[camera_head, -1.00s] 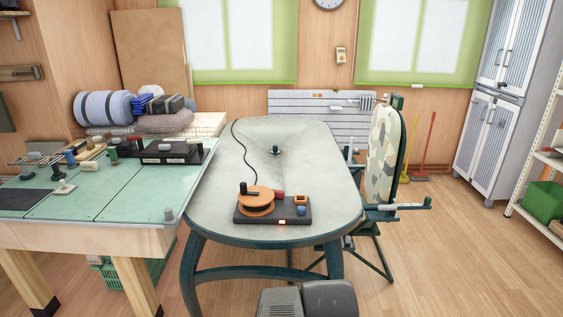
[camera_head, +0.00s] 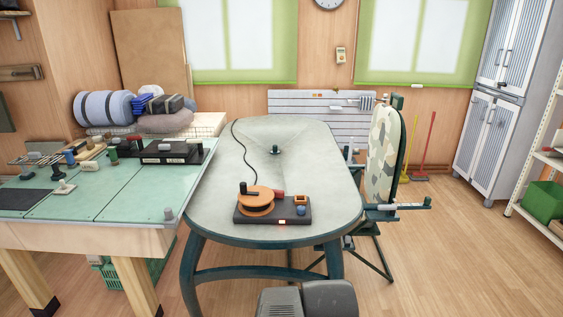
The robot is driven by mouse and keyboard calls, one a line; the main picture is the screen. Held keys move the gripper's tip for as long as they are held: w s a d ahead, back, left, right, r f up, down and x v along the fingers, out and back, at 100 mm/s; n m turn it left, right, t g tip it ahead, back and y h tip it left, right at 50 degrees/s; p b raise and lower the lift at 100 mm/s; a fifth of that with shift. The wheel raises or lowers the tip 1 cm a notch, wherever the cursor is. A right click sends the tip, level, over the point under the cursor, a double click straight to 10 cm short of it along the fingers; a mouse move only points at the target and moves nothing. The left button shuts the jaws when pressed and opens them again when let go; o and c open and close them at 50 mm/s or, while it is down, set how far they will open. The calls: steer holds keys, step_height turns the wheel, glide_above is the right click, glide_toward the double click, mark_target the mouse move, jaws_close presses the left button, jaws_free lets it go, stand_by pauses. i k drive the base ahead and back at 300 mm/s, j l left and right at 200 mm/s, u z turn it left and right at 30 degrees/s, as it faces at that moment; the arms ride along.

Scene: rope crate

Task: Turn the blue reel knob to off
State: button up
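A small blue knob (camera_head: 301,211) sits at the right of a dark reel board (camera_head: 272,218) near the front edge of the oval table. It is too small to tell which way it is turned. An orange reel (camera_head: 257,201) with a dark upright handle stands on the board's left part. A red part lies beside the reel, and a small orange block (camera_head: 300,199) stands behind the knob. A small light glows on the board's front face. My gripper is not in view.
The oval table (camera_head: 325,165) is mostly bare, with a dark cable and a small dark fitting (camera_head: 276,150). A green-topped workbench (camera_head: 115,190) with tools stands close on its left. A camouflage-patterned padded board (camera_head: 384,155) stands at its right. Open floor lies front right.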

mark_target(301, 209)
steer(key=i+j, duration=0.15)
steer(key=i, duration=0.3)
steer(key=i+j, duration=0.1)
steer(key=i, duration=0.35)
steer(key=i+j, duration=0.15)
steer(key=i, duration=0.3)
steer(key=z, duration=0.05)
